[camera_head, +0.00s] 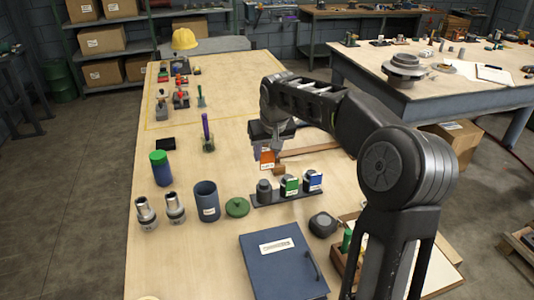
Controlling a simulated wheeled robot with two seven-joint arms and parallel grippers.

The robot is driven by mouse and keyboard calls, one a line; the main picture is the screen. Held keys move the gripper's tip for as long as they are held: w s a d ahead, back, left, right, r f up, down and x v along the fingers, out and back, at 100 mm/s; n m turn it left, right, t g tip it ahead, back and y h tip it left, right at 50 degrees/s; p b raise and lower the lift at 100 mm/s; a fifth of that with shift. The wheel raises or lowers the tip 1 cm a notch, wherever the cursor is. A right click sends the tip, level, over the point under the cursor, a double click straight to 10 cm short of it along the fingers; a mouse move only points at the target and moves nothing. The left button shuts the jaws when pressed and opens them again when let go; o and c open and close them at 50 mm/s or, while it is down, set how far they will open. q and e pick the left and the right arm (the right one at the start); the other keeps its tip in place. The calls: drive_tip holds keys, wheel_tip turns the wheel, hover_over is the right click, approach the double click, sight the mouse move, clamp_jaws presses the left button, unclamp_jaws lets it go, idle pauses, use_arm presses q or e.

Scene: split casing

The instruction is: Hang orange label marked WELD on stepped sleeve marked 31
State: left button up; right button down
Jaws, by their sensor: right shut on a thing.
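My right gripper (268,147) is above the middle of the table and shut on the orange label (267,159), which hangs below its fingers. The writing on the label is too small to read. Two metallic stepped sleeves, a left one (146,213) and a right one (175,208), stand upright at the table's left front. Both have small marks low on their sides, which I cannot read, so I cannot tell which one is 31. The gripper is well to the right of both sleeves and farther back. My left gripper is not in view.
A dark blue cup (207,202), a green lid (237,208) and a green-capped blue bottle (160,168) stand near the sleeves. A rack (288,195) holds small blocks. A blue binder (282,262) lies in front. Bare wood shows between the bottle and the gripper.

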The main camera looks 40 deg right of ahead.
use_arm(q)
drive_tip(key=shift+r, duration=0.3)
use_arm(e)
drive_tip(key=shift+r, duration=1)
